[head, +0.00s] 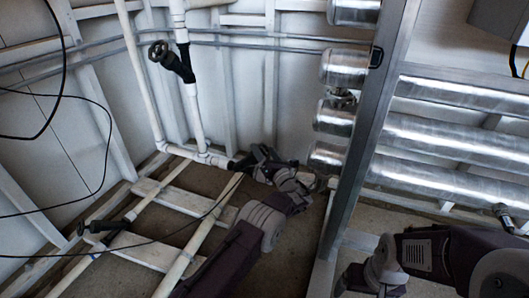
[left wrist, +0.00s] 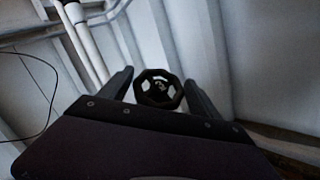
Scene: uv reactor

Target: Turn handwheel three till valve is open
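A dark handwheel (left wrist: 158,88) with a many-sided rim shows in the left wrist view, face on between the two fingers of my left gripper (left wrist: 158,84). The fingers are apart, one on each side of the wheel, with a gap to its rim; I cannot tell how deep they reach. In the head view my left gripper (head: 258,160) is low by the back wall, at the black valve on the white pipe, and hides most of that valve. Whether the valve is open cannot be seen. My right arm is at the lower right; its gripper is out of the picture.
Another black handwheel (head: 158,50) sits on the upright white pipe above. A further black valve (head: 92,227) is on the floor pipes at lower left. A grey metal post (head: 365,140) and shiny cylinders (head: 345,67) stand right of my left arm. Black cables hang at left.

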